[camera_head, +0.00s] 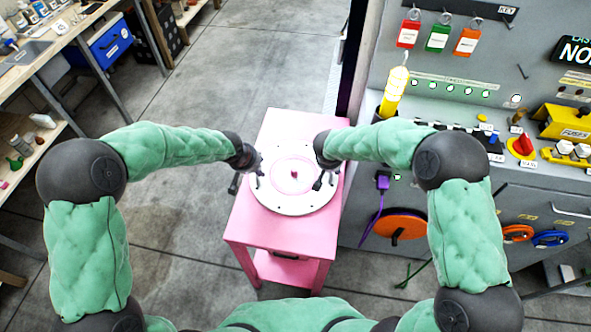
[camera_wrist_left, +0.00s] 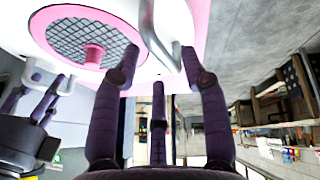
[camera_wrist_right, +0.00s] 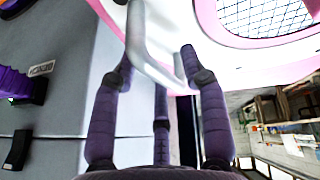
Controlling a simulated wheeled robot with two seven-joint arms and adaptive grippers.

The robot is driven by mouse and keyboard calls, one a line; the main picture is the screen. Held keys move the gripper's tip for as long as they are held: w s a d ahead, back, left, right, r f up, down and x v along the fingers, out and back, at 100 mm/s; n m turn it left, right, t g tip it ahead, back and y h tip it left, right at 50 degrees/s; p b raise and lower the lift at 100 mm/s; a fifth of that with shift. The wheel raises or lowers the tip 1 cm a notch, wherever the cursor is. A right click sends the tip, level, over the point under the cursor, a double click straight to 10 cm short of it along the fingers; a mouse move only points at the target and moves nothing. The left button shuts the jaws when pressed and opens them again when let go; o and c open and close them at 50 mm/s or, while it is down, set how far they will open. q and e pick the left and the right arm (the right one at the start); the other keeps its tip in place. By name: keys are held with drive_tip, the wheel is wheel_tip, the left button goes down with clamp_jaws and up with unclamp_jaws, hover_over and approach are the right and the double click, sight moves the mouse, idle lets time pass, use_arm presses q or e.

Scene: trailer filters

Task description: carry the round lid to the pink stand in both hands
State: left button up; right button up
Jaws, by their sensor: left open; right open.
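The round white lid (camera_head: 308,206), with a pink ring, a mesh centre and a pink knob (camera_head: 294,175), lies flat on top of the pink stand (camera_head: 250,220). A pale handle (camera_wrist_left: 158,35) is at the lid's left side and another handle (camera_wrist_right: 140,45) at its right side. My left gripper (camera_head: 254,180) is open at the left rim; its fingers are on either side of the handle. My right gripper (camera_head: 324,180) is open at the right rim, its fingers also on either side of the handle. Whether the fingers touch the handles I cannot tell.
A grey workbench panel (camera_head: 460,105) with key tags and switches stands close to the right of the stand. A shelf bench (camera_head: 60,45) with a blue box (camera_head: 108,42) is at the left. The concrete floor (camera_head: 255,60) between is clear.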

drive_tip(key=shift+r, duration=0.1)
use_arm(q)
drive_tip(key=v, duration=0.8)
drive_tip(key=shift+s+r, duration=0.15)
drive_tip(key=shift+r, duration=0.15)
use_arm(e)
drive_tip(key=v, duration=1.2)
use_arm(q)
drive_tip(key=p+v, duration=0.4)
drive_tip(key=v, duration=0.3)
use_arm(e)
wheel_tip(320, 180, up, 4)
drive_tip(key=shift+s+r, duration=0.1)
use_arm(q)
wheel_tip(320, 180, up, 3)
drive_tip(key=p, duration=0.3)
drive_tip(key=shift+f, duration=0.1)
use_arm(e)
drive_tip(key=v, duration=0.6)
drive_tip(key=shift+s+r, duration=0.2)
drive_tip(key=shift+r, duration=0.15)
